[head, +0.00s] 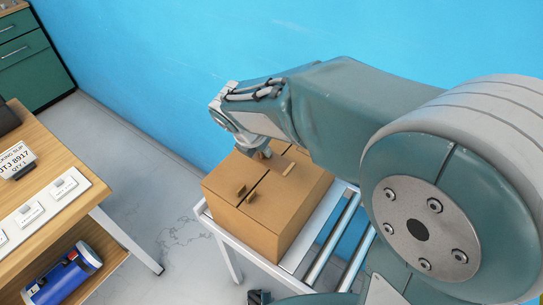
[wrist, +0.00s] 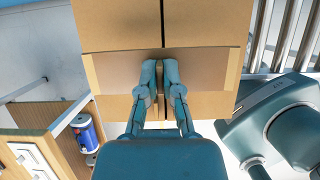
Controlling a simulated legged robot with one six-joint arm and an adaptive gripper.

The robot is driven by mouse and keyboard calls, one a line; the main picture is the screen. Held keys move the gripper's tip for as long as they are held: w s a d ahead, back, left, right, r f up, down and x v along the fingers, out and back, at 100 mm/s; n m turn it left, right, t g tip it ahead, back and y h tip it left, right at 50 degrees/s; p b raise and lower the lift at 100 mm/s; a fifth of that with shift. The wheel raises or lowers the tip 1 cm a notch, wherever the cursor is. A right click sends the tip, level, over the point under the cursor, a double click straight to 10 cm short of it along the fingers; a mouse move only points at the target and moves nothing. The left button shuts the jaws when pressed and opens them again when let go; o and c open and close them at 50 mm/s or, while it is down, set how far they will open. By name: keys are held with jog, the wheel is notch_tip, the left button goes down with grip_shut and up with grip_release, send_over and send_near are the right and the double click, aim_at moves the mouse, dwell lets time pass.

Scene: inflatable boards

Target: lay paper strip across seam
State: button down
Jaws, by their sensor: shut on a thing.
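A brown cardboard box (head: 250,228) stands on the roller conveyor with a dark seam along its top. The seam (wrist: 162,22) runs up the picture in the wrist view, between two top flaps. A wide brown paper strip (wrist: 115,68) lies crosswise over the seam line in the wrist view, its ends near both side edges of the box. My gripper (wrist: 160,66) is shut on the strip near its middle, over the seam. Whether the strip touches the box top cannot be told. In the head view my gripper (head: 264,153) is low over the box's far part, partly hidden by my arm.
Small brown tabs (head: 287,170) stick up from the box top. A wooden table (head: 50,190) with white label cards is at the left, a blue canister (head: 62,278) on its lower shelf. Conveyor rollers (head: 325,250) are right of the box. A blue wall (head: 180,60) stands behind.

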aim_at(272, 160)
jog(key=shift+x, duration=3.6)
jog(key=shift+d, duration=0.15)
jog(key=c, duration=0.8)
grip_release()
